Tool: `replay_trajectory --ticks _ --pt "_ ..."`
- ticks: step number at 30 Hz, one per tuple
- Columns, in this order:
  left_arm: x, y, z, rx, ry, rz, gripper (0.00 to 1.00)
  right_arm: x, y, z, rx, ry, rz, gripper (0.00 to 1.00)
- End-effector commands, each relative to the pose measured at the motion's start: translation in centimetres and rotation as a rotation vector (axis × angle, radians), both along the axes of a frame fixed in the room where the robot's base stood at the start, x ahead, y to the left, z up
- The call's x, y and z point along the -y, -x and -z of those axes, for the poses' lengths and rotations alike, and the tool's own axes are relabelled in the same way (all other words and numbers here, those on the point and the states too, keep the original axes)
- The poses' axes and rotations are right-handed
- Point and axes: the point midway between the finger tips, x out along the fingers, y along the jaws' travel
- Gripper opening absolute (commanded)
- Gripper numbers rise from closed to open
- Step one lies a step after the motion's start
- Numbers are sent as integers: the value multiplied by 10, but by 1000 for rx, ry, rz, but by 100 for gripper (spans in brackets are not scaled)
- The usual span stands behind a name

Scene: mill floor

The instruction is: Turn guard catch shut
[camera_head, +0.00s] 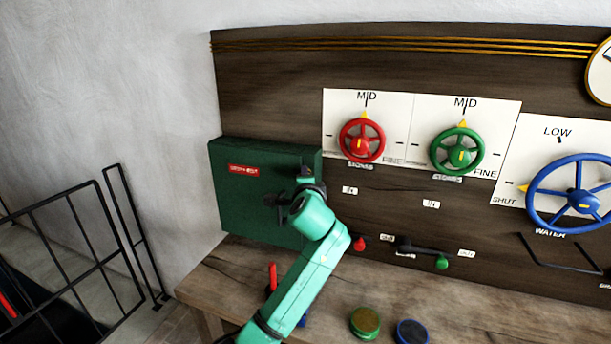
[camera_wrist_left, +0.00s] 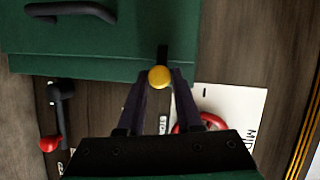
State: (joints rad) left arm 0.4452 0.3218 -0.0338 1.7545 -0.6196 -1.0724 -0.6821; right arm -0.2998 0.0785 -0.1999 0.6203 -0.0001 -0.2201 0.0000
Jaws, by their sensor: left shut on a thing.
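The guard is a green box-like cover (camera_head: 262,212) at the left end of the dark wooden panel, with a red label. Its catch shows in the left wrist view as a short black arm with a yellow ball knob (camera_wrist_left: 159,77), at the edge of the green cover (camera_wrist_left: 120,45). My left gripper (camera_wrist_left: 162,80) is shut on the yellow knob, one dark finger on either side. In the head view my left gripper (camera_head: 306,183) is at the cover's right edge, and my arm hides the catch. My right gripper is not in view.
Red (camera_head: 362,140), green (camera_head: 457,151) and blue (camera_head: 577,202) handwheels are on the panel to the right. A red-knobbed lever (camera_wrist_left: 57,112) and a green-knobbed lever (camera_head: 425,250) are below. Round green and blue pieces lie on the wooden bench (camera_head: 470,315). A black railing (camera_head: 75,250) stands left.

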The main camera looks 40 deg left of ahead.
Motion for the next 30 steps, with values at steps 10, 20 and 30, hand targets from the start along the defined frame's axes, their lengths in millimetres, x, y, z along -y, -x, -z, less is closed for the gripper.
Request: replay_trajectory --ticks 10,20,30 --pt "0 0 1 3 16 -1 0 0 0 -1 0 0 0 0" --pt "0 0 1 4 14 0 64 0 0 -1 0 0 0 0" --pt "9 9 1 4 13 1 64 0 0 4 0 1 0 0"
